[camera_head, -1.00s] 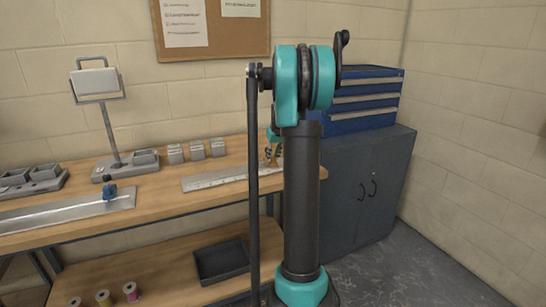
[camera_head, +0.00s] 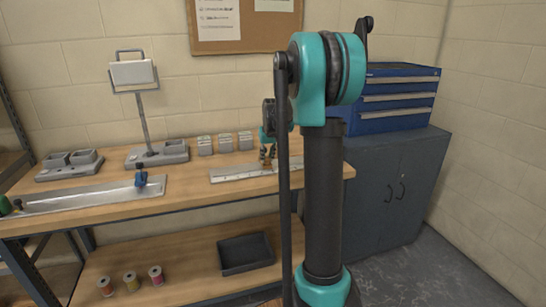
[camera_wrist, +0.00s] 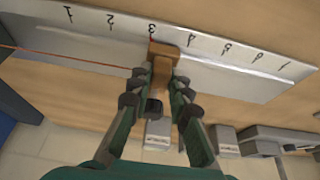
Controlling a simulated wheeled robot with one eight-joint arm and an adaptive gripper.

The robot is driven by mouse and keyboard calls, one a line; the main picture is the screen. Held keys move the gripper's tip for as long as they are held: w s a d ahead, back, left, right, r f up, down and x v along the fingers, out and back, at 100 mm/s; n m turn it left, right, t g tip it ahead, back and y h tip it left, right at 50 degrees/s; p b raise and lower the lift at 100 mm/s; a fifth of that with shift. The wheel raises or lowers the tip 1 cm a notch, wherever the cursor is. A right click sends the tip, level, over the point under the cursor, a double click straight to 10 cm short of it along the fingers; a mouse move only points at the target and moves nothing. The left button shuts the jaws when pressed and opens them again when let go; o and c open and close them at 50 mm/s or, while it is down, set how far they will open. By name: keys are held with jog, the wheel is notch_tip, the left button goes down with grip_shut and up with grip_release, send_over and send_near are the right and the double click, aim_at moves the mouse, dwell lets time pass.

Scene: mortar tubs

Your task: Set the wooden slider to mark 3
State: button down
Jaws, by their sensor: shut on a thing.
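The wooden slider (camera_wrist: 163,52) sits on a pale metal scale plate (camera_wrist: 215,58) with numbered marks. In the wrist view its block is beside mark 3 (camera_wrist: 152,29), with a small red tip close to that mark. My gripper (camera_wrist: 157,85) is shut on the slider's upright part, one finger on each side. In the head view my gripper (camera_head: 268,142) is over the slider (camera_head: 267,164) on the plate (camera_head: 232,174). My arm hides the plate's right part there.
A second metal rail (camera_head: 85,197) with a blue clamp lies to the left on the bench. Grey blocks (camera_head: 225,143) and a lamp (camera_head: 135,73) stand behind. A black tray (camera_head: 246,267) and several spools are on the lower shelf.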

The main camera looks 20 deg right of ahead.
jog(key=c, duration=1.4)
grip_release()
jog(key=v, duration=1.2)
jog(key=s+a+f, duration=0.3)
jog(key=s+f, duration=0.8)
jog(key=s, duration=0.5)
jog(key=s+a+f, duration=0.3)
jog(key=s+f, duration=0.9)
jog(key=s, duration=0.5)
jog(key=shift+f, duration=0.25)
